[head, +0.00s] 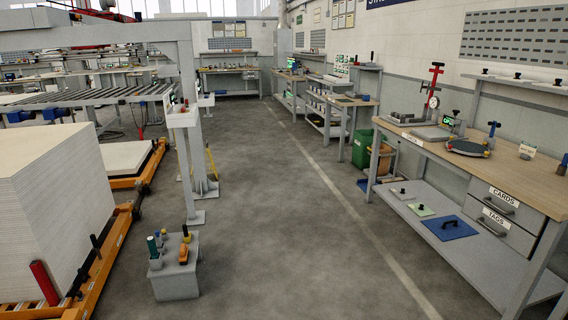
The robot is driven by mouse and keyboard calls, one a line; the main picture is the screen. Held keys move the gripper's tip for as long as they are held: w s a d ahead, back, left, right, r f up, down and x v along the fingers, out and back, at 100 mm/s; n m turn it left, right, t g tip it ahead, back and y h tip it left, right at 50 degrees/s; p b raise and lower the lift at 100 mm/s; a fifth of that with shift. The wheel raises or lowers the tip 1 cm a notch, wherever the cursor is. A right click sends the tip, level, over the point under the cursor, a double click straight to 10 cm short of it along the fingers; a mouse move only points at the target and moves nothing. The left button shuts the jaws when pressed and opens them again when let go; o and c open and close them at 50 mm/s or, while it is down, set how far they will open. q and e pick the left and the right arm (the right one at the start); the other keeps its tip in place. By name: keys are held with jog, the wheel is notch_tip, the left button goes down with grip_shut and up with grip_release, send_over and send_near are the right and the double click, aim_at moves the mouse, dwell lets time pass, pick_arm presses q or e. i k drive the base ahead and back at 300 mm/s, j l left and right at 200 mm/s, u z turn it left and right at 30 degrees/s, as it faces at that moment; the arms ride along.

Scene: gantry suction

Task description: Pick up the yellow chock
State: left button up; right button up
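Neither of my grippers is in the head view. I cannot tell for sure which thing is the yellow chock. A slim yellow thing (211,163) leans near the foot of the grey gantry post.
A tall stack of white boards (60,215) on an orange frame fills the left. A workbench (500,174) with drawers and a lower shelf lines the right. A green bin (362,148) stands by it. The grey floor (290,240) between is clear.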

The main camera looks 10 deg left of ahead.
aim_at(187, 236)
jog(key=i+j+u, duration=0.2)
jog(key=i+u, duration=0.7)
jog(key=i, duration=0.15)
jog(key=i+l+u, duration=0.15)
jog(key=i+u, duration=0.3)
jog(key=i+j+z, duration=0.1)
jog(key=i, duration=0.4)
jog(key=i+j, duration=0.2)
jog(key=i, duration=0.25)
jog(key=z, duration=0.05)
